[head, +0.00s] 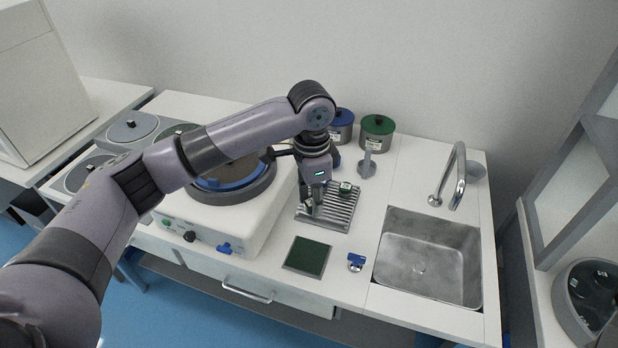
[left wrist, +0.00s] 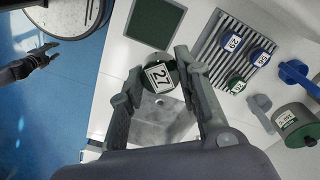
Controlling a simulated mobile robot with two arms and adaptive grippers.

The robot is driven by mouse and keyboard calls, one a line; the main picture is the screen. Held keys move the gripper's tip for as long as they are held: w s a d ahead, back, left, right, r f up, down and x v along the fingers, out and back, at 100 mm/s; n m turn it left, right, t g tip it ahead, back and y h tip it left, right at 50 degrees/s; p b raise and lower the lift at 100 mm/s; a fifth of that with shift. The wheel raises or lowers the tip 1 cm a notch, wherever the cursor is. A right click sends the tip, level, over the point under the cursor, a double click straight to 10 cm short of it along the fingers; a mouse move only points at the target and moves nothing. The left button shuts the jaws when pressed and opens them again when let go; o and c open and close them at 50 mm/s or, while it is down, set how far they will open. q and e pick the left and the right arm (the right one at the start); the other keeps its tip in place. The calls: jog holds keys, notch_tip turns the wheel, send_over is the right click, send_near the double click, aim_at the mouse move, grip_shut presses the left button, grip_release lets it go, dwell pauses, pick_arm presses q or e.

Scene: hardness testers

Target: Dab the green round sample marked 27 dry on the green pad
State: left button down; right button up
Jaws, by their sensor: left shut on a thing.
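The green round sample marked 27 (left wrist: 160,76) is between the fingers of my left gripper (left wrist: 158,84), its label facing the wrist camera. The left gripper is shut on it. In the head view my left gripper (head: 314,207) points down over the left part of the slatted rack, and I cannot make out the held sample there. The green pad (head: 307,256) lies flat on the bench in front of the rack; it also shows at the top of the left wrist view (left wrist: 154,23). My right gripper (left wrist: 38,62) appears far left over the floor, fingers apart and empty.
The metal rack (head: 340,217) holds another green sample (head: 345,187) and two blue samples (left wrist: 232,43). A polishing machine (head: 225,225) stands left of the pad. A sink (head: 428,258) with a tap and a small blue-topped item (head: 356,262) are to the right. Lidded pots stand behind.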

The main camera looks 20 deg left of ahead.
pick_arm(q)
notch_tip(320, 180, down, 3)
jog(key=p, duration=0.3)
jog(key=shift+f+p, duration=0.1)
jog(key=shift+p, duration=0.3)
jog(key=p, duration=0.4)
send_over(307, 255)
notch_tip(307, 255, down, 6)
jog(key=r, duration=0.1)
pick_arm(e)
notch_tip(307, 255, up, 9)
pick_arm(q)
jog(key=shift+w+f+b, duration=0.15)
jog(key=shift+f+b, duration=0.35)
jog(key=shift+f, duration=0.2)
notch_tip(307, 255, down, 5)
jog(key=b, duration=0.6)
jog(key=shift+f, duration=0.2)
pick_arm(e)
notch_tip(307, 255, down, 6)
pick_arm(q)
jog(key=shift+f, duration=0.55)
pick_arm(e)
jog(key=shift+f, duration=0.25)
pick_arm(q)
jog(key=shift+f+p, duration=0.15)
jog(key=shift+p, duration=0.5)
pick_arm(e)
jog(key=shift+r, duration=0.8)
